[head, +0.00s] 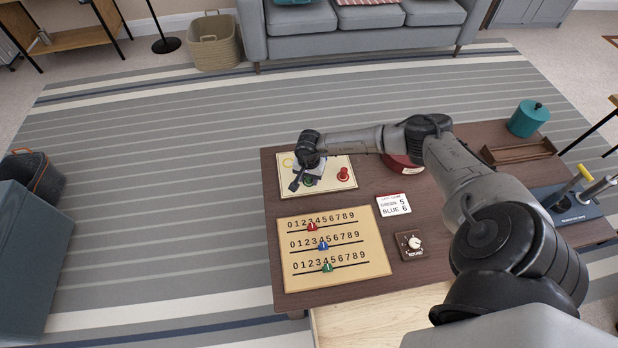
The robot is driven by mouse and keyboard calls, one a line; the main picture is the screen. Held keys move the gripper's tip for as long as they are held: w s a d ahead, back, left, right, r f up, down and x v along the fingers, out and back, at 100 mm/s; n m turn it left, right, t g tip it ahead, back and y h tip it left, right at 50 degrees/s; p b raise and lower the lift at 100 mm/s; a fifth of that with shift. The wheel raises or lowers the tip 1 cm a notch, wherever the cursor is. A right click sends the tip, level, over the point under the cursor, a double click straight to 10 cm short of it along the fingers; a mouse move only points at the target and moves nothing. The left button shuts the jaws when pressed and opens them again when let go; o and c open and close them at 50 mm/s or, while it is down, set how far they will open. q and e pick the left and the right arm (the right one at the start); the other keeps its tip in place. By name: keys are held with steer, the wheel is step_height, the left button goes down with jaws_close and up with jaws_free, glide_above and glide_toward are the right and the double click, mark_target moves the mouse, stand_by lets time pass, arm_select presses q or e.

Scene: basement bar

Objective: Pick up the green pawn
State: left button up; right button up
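The green pawn (309,181) stands on a cream board (328,184) at the back left of the dark wooden table. It is small and partly covered by my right gripper (303,183). The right gripper reaches in from the right and points down over the board, right at the green pawn. The frame is too coarse to tell whether its fingers are apart or touch the pawn. A red pawn (343,174) stands on the same board, to the right. My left gripper is not in view.
A number board (350,278) with red, blue and green markers lies in front. A score card (394,205), a round dial (411,245), a red round object (403,164), a wooden rack (519,151) and a teal pot (529,118) share the table.

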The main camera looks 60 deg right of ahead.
steer(key=c, duration=0.7)
steer(key=shift+o, duration=0.2)
steer(key=shift+r, duration=0.15)
